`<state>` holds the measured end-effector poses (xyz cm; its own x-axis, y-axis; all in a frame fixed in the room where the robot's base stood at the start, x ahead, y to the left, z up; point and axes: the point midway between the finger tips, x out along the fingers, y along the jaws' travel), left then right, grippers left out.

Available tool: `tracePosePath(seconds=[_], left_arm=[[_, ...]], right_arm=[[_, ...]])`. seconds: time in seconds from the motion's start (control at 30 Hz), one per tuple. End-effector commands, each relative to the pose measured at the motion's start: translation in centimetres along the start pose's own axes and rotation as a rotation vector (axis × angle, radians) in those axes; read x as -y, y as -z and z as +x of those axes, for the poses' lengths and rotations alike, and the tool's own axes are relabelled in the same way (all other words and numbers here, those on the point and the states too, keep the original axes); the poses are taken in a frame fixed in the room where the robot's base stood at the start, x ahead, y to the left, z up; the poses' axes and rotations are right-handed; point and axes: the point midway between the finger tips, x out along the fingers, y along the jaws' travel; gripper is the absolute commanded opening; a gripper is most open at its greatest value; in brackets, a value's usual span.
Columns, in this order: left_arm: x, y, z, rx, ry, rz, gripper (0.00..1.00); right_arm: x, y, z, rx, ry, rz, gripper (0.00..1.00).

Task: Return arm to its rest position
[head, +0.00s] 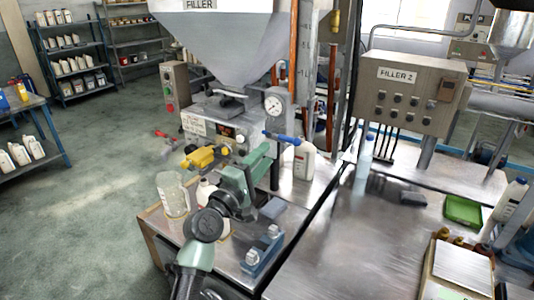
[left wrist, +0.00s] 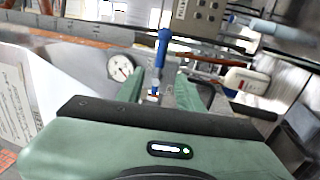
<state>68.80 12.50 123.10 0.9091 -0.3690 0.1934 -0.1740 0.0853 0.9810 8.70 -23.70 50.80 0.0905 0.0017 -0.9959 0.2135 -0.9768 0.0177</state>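My left arm reaches up from the bottom of the head view. Its green left gripper (head: 266,152) is at the front of the filling machine (head: 215,125), close to a blue valve handle (head: 283,137). In the left wrist view, the two green fingers (left wrist: 158,92) stand apart, with the blue handle (left wrist: 162,50) rising upright between or just beyond them. I cannot tell whether they touch it. No held object shows. My right gripper is in neither view.
A white bottle (head: 304,160) stands right of the gripper, and a pressure gauge (head: 274,104) is above it. A glass jar (head: 173,195) and a yellow valve (head: 200,157) are on the left. The steel table (head: 340,250) at front right is mostly clear.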

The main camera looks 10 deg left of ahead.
Motion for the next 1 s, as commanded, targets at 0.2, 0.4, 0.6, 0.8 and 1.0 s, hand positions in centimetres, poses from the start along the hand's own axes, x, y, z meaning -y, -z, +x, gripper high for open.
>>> tracePosePath(seconds=[0.2, 0.4, 0.6, 0.8, 1.0], left_arm=[[5.7, -2.4, -4.3, 0.076, 0.176, 0.208, 0.37], [15.3, -5.9, -15.3, 0.276, 0.531, 0.600, 0.37], [20.9, -7.5, -27.6, 0.515, 0.852, 0.900, 0.37], [22.2, -7.8, -35.7, 0.682, 1.044, 1.044, 0.37], [22.1, -7.9, -41.8, 0.817, 1.181, 1.127, 0.37]], right_arm=[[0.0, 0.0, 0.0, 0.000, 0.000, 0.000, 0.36], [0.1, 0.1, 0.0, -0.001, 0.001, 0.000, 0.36], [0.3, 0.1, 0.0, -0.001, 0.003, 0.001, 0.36], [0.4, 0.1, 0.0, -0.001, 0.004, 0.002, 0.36], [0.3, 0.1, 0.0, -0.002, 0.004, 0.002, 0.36]])
